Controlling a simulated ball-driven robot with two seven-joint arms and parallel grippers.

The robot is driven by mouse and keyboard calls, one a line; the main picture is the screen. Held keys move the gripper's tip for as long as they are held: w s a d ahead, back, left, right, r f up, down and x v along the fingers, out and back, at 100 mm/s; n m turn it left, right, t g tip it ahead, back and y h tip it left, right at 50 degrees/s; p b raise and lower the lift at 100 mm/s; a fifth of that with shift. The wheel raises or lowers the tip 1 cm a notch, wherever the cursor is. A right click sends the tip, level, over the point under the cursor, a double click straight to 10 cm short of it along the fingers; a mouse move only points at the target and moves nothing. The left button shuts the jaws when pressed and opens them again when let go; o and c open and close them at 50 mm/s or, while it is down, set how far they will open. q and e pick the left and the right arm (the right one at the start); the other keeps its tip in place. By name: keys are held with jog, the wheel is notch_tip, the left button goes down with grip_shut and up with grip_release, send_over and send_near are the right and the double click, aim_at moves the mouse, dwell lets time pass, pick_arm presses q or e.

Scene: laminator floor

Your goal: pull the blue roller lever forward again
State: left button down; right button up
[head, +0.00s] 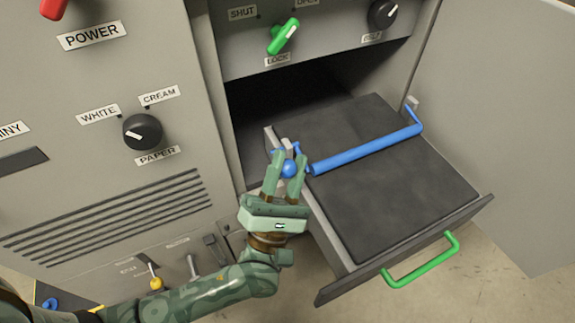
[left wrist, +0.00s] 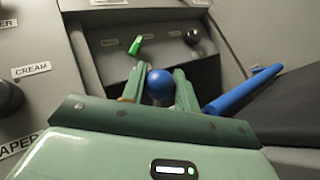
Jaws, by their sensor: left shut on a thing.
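The blue roller lever ends in a round blue knob (head: 289,169) at the left side of the pulled-out drawer (head: 350,260). My left gripper (head: 287,165) is shut on this knob, with one finger on each side of it. The knob also shows between the fingertips in the left wrist view (left wrist: 160,84). A blue roller bar (head: 368,150) lies across the dark pad of the drawer, just right of the knob. The lever's lower part is hidden by the fingers. My right gripper is in neither view.
A green drawer handle (head: 425,262) is at the drawer's front. A green lock lever (head: 283,37) and a black knob (head: 383,14) are above the opening. A paper knob (head: 142,132) is on the left panel. An open grey door (head: 505,110) stands at right.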

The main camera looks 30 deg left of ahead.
pick_arm(q)
jog(key=c, duration=1.1)
grip_release()
jog(key=shift+f, duration=0.1)
jog(key=shift+s+f, duration=0.2)
jog(key=p+v, duration=0.1)
jog(key=v, duration=1.5)
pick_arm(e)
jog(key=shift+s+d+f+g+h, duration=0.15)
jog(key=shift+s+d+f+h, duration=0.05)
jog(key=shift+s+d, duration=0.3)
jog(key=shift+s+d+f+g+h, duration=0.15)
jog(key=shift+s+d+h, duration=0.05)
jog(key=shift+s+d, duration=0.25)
pick_arm(q)
jog(key=shift+w, duration=0.1)
